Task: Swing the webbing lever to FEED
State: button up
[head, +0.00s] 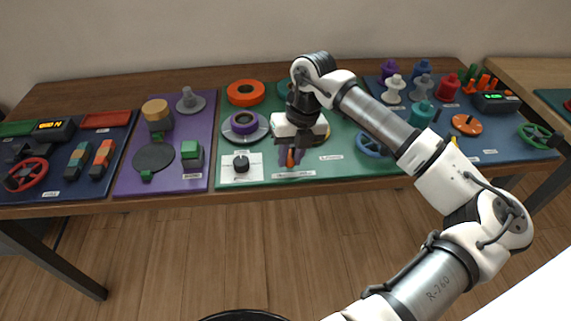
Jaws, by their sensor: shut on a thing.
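My gripper (291,153) points down over the green mat (258,176) in the middle of the table. It is shut on a small upright orange lever (291,161) near the mat's front edge. The fingers hide most of the lever and its base. A white label strip (294,174) lies just in front, with lettering too small to read. I cannot tell which way the lever leans or which mark it points at.
Left of my gripper are a black knob (241,163) on a white plate and a purple spool (243,123). A blue handwheel (371,145) is to the right. An orange ring (246,92) lies behind. Several spools (393,90) stand at the right.

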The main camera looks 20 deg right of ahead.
jog(key=d+n+b, duration=0.1)
jog(key=n, duration=0.1)
jog(key=d+n+b, duration=0.1)
jog(key=n+b, duration=0.1)
jog(key=shift+s+f+g+b, duration=0.1)
jog(key=shift+g+b, duration=0.2)
jog(key=shift+g, duration=0.1)
grip_shut()
jog(key=shift+d+n+g+b, duration=0.15)
jog(key=shift+d+n+b, duration=0.3)
jog(key=shift+n, duration=0.55)
jog(key=shift+d+n+g+b, duration=0.15)
jog(key=shift+d+n+b, duration=0.25)
jog(key=shift+n, duration=0.6)
jog(key=shift+d+r, duration=0.1)
jog(key=shift+r, duration=0.1)
jog(key=o, duration=0.9)
grip_release()
jog(key=shift+o, duration=0.2)
jog(key=v, duration=1.3)
jog(key=shift+w+a+r, duration=0.25)
jog(key=shift+r, duration=0.15)
